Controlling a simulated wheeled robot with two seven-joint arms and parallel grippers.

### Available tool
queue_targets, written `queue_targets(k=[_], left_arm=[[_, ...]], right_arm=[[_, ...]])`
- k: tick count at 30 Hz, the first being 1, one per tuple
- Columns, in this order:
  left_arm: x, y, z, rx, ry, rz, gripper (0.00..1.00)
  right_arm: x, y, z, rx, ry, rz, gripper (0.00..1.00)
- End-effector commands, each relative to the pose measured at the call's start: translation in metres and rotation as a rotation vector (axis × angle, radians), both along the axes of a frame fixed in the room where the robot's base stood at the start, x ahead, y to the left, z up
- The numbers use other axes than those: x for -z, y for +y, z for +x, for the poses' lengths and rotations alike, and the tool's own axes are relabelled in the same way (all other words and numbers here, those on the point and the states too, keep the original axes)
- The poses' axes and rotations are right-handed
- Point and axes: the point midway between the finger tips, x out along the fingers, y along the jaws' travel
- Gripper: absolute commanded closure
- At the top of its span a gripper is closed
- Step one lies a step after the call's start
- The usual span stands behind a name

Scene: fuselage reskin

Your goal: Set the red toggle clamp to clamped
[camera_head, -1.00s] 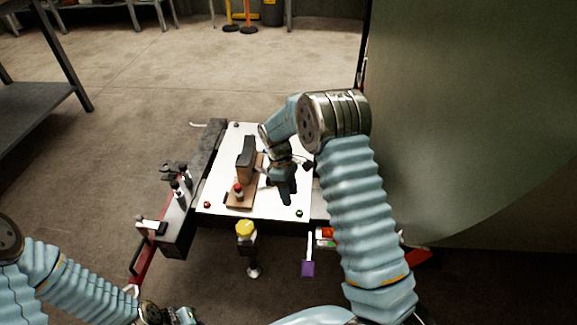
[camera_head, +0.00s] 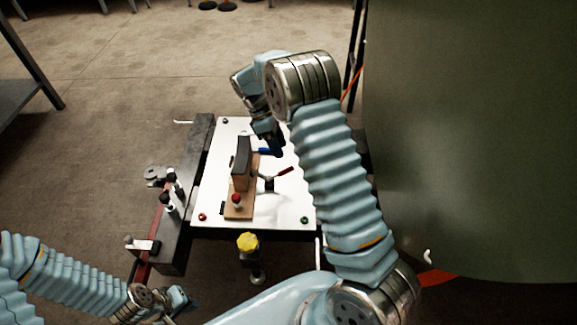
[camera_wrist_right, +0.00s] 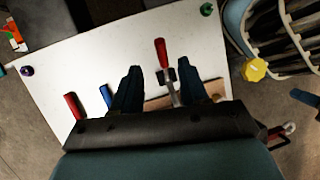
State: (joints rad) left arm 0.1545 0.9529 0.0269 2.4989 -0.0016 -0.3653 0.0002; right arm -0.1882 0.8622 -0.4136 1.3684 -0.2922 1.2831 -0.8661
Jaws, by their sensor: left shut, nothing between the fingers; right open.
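A red toggle clamp handle (camera_head: 285,171) sticks out to the right from a metal pivot beside the wooden base on the white board. It lies low over the board. In the right wrist view the red handle (camera_wrist_right: 161,52) appears between and beyond my fingers, its metal linkage (camera_wrist_right: 172,88) partly hidden by them. My right gripper (camera_head: 272,142) is open and empty, just beyond the red handle in the head view, near a blue handle (camera_head: 266,151). Its fingers frame the linkage in the wrist view (camera_wrist_right: 158,85); contact cannot be told. My left gripper (camera_head: 180,305) is shut and empty at lower left.
A grey block (camera_head: 241,158) and a red knob (camera_head: 237,199) stand on the wooden base (camera_head: 236,212). Another red handle (camera_wrist_right: 73,105) lies near the blue one. A yellow knob (camera_head: 248,242) stands at the board's front edge. A large curved panel (camera_head: 470,140) fills the right.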

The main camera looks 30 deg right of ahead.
Motion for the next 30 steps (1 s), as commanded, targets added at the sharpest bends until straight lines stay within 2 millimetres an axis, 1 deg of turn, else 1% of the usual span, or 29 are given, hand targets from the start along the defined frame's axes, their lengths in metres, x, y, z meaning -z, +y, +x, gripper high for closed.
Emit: queue_targets(k=[1, 6, 9, 13, 18, 26, 30], left_arm=[[0.001, 0.0, 0.0, 0.0, 0.0, 0.0, 1.0], [0.001, 0.0, 0.0, -0.001, 0.0, 0.001, 1.0], [0.0, 0.0, 0.0, -0.001, 0.0, 0.001, 1.0], [0.0, 0.0, 0.0, 0.0, -0.001, 0.0, 1.0], [0.0, 0.0, 0.0, 0.0, -0.001, 0.0, 1.0], [0.0, 0.0, 0.0, 0.0, -0.001, 0.0, 1.0], [0.0, 0.0, 0.0, 0.0, -0.001, 0.0, 1.0]], right_arm=[[0.012, -0.003, -0.005, 0.001, 0.006, -0.001, 0.56], [0.048, -0.011, -0.019, 0.001, 0.004, -0.001, 0.56], [0.067, -0.015, -0.026, 0.001, 0.004, -0.001, 0.56], [0.083, -0.019, -0.032, 0.001, 0.003, -0.001, 0.56], [0.093, -0.021, -0.035, 0.001, 0.001, 0.0, 0.56], [0.094, -0.021, -0.036, 0.001, 0.0, 0.0, 0.56], [0.093, -0.021, -0.035, 0.0, 0.0, 0.0, 0.78]])
